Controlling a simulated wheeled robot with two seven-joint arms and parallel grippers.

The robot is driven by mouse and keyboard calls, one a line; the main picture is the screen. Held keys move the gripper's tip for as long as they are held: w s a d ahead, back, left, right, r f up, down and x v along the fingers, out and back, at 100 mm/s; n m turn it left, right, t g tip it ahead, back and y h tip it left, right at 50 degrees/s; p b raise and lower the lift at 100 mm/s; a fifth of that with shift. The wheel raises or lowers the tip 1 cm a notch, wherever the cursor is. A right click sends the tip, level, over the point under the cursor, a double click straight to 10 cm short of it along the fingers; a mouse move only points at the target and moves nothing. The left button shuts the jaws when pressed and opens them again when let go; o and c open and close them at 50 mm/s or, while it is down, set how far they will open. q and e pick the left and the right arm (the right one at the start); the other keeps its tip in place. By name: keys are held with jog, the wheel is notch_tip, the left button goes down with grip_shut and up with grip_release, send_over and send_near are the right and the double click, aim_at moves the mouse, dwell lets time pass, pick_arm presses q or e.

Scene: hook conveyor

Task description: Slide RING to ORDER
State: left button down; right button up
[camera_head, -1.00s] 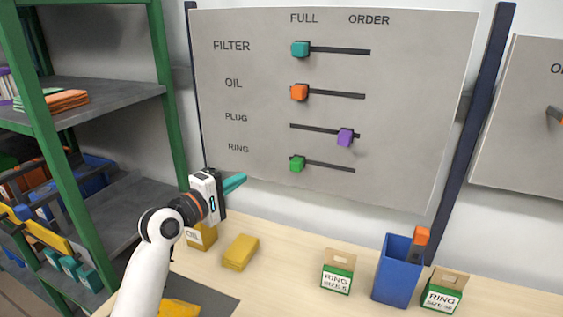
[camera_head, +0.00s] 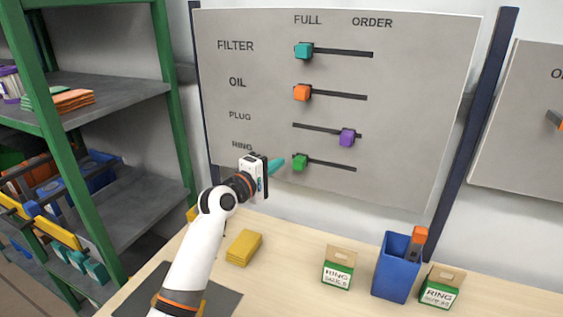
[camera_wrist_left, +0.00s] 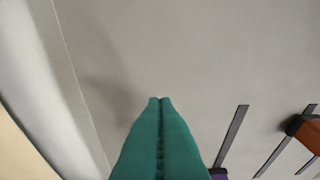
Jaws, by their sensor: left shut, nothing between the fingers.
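The grey board (camera_head: 400,180) has a row labelled RING at the bottom. Its green knob (camera_head: 300,162) sits at the left end of its dark slot (camera_head: 335,167), under FULL; ORDER is at the right. My left gripper (camera_head: 282,160) is shut and empty, its teal fingertips just left of the green knob in the head view. I cannot tell whether they touch it. The shut fingers also show in the left wrist view (camera_wrist_left: 160,100), pointing at the board; the green knob cannot be made out there. My right gripper is not in view.
The teal FILTER knob (camera_head: 304,51) and orange OIL knob (camera_head: 302,92) are at left; the purple PLUG knob (camera_head: 347,137) is at right. Below, the table holds a yellow block (camera_head: 244,248), a blue bin (camera_head: 396,268) and two RING boxes (camera_head: 338,270). A green shelf (camera_head: 85,150) stands left.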

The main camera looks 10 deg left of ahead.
pick_arm(q)
jog(key=shift+s+d+r, duration=0.1)
jog(key=shift+s+d, duration=0.2)
jog(key=shift+d, duration=0.6)
